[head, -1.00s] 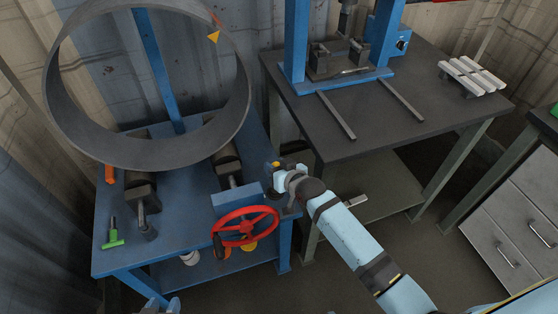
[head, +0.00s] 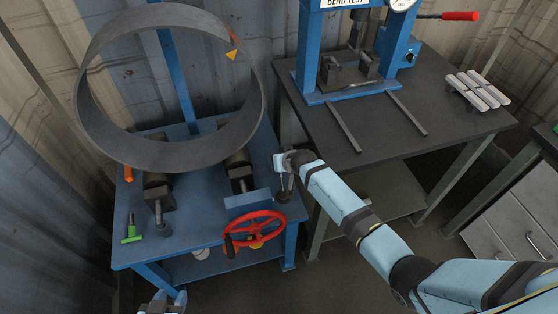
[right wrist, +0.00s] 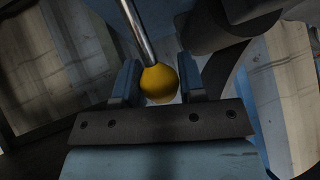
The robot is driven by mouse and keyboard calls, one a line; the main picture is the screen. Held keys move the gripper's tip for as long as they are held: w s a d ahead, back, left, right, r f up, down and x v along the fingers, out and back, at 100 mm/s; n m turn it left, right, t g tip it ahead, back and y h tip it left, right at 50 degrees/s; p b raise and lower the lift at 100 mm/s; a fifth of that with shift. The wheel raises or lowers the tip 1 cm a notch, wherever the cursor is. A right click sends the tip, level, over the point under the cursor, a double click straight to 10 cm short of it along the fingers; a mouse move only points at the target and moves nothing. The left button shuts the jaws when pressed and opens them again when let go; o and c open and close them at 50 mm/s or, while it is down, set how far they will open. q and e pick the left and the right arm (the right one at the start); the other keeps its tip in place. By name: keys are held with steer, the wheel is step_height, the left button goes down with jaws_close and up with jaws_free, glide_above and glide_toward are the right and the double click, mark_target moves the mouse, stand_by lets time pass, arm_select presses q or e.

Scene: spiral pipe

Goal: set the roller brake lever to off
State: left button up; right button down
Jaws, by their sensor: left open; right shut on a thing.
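The roller brake lever shows in the right wrist view as a metal rod with a yellow ball knob (right wrist: 159,82). The knob sits between the fingers of my right gripper (right wrist: 160,86), which is shut on it. In the head view my right gripper (head: 281,163) is at the right edge of the blue roller bench (head: 190,218) and hides the knob. I cannot read any on or off marking. My left gripper (head: 166,302) is open and empty at the bottom edge, in front of the bench.
A large grey pipe ring (head: 92,115) stands on the bench rollers. A red handwheel (head: 254,232) is at the bench front, left of my right arm. A green-handled tool (head: 131,236) lies at the left. A dark table (head: 400,130) with a blue press stands at the right.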

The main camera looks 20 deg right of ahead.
stand_by(0.3)
steer(key=c, duration=0.7)
jaws_free()
steer(key=shift+w, duration=0.1)
steer(key=shift+c, duration=0.2)
steer(key=p+v, duration=0.1)
steer(key=v, duration=1.2)
steer(key=shift+s+r+p, duration=0.25)
steer(key=shift+s+p, duration=0.05)
steer(key=shift+p, duration=0.05)
steer(key=shift+d, duration=0.15)
steer(key=s+r+n+t+p, duration=0.2)
steer(key=s+p, duration=0.7)
steer(key=s, duration=1.8)
steer(key=shift+a+r, duration=0.3)
steer(key=shift+r, duration=0.6)
